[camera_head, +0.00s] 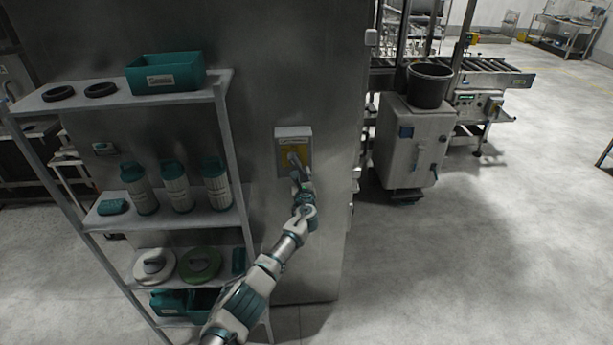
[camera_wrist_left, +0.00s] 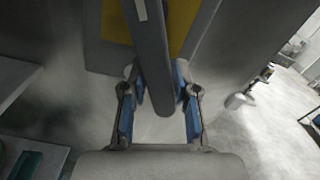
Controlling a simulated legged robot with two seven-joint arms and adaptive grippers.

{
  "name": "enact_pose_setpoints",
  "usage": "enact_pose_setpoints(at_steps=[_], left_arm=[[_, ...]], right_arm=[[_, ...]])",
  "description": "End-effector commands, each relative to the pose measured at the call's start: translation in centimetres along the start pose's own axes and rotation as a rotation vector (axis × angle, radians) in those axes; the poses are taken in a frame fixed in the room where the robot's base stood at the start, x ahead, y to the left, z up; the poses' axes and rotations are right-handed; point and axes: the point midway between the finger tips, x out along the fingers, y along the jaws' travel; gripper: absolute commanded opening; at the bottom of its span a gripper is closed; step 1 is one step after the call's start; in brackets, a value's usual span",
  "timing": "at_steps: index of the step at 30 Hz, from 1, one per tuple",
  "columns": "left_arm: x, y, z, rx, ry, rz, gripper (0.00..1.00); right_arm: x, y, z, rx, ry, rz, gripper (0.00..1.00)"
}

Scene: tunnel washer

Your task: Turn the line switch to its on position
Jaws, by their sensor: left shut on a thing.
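The line switch (camera_head: 291,147) is a grey box with a yellow plate, fixed to the side of a tall steel cabinet. My left gripper (camera_head: 299,178) is at its lower part, shut on the switch handle. In the left wrist view the grey handle (camera_wrist_left: 155,60) runs down from the yellow plate (camera_wrist_left: 116,22) and ends between the blue-padded fingers of the left gripper (camera_wrist_left: 158,100). The handle looks slightly tilted there. The arm hides part of the handle in the head view, and the switch's markings are too small to read. My right gripper is not in view.
A shelf rack (camera_head: 228,140) with filters and teal bins stands close left of my left arm. The steel cabinet (camera_head: 330,90) rises behind the switch. A grey wheeled unit (camera_head: 418,150) carrying a black bucket (camera_head: 428,87) stands to the right. The floor at right is clear.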

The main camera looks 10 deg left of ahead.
Motion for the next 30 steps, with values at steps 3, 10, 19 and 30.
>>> enact_pose_setpoints(at_steps=[3, 10, 19, 30], left_arm=[[0.4, 1.1, 0.6, 0.010, -0.010, 0.021, 0.00], [0.4, 1.2, 0.5, 0.009, -0.009, 0.022, 0.00], [0.3, 0.7, 0.1, 0.007, -0.004, 0.016, 0.50], [0.0, -0.2, -0.1, 0.010, -0.002, 0.010, 0.50]], right_arm=[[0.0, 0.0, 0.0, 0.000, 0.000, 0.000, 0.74], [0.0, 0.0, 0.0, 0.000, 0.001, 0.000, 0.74], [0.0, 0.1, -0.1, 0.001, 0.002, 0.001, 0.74], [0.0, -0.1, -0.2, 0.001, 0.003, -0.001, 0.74]])
